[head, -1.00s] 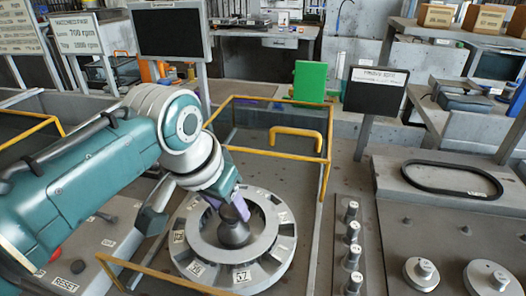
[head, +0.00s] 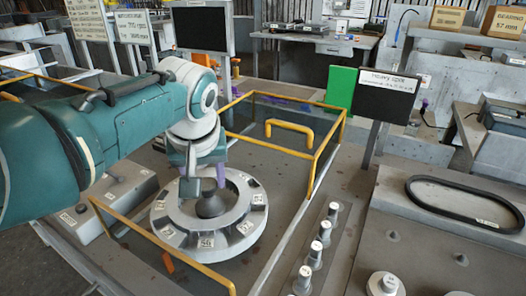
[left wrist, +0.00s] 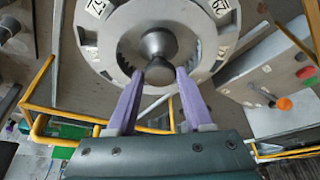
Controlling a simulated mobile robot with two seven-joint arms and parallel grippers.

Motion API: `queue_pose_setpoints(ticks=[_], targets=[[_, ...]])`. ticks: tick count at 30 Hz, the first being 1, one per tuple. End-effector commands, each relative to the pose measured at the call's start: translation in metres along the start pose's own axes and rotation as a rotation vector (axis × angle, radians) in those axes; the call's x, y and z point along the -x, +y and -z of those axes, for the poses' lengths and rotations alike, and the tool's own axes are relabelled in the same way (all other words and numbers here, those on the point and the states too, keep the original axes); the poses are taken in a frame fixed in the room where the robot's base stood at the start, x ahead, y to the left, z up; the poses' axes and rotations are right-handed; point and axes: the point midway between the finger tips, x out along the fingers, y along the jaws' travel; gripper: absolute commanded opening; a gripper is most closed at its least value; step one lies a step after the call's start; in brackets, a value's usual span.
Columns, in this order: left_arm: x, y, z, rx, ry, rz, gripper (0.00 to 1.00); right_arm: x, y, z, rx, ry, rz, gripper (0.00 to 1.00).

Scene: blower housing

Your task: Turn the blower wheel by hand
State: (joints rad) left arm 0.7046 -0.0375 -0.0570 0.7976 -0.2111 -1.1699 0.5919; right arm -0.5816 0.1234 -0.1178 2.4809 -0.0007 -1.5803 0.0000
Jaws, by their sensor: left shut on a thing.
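The blower wheel (head: 168,232) is a grey ring with numbered labels on its rim, lying flat in the housing. A dark rounded hub knob (head: 208,207) stands at its middle. My left gripper (head: 206,190) comes down from above onto the hub. In the left wrist view, the two purple fingers (left wrist: 154,76) are either side of the hub knob (left wrist: 158,46) and shut on it, with the wheel (left wrist: 208,72) behind. The fingers and wrist hide part of the hub and the wheel's far side in the head view. My right gripper is not in view.
A yellow rail frame (head: 270,150) with a raised handle (head: 290,133) borders the housing. Several grey knobbed posts (head: 315,255) stand to its right. A black belt (head: 465,201) lies further right. A button box (head: 110,200) stands left of the wheel.

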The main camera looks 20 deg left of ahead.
Motion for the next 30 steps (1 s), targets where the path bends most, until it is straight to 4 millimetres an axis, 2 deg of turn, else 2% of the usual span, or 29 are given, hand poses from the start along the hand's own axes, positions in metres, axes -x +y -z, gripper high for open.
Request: queue_pose_setpoints(ticks=[8,18,24,30], targets=[[-0.005,0.005,-0.001,0.237,-0.004,0.092,0.0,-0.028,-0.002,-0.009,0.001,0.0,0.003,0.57],[-0.007,0.007,0.0,0.5,-0.003,0.201,0.0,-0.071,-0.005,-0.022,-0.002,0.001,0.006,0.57],[-0.006,0.007,0.001,0.606,-0.002,0.245,0.0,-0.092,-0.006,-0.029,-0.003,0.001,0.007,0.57],[-0.004,0.007,0.002,0.666,-0.003,0.271,0.0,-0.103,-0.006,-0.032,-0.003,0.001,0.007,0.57]])
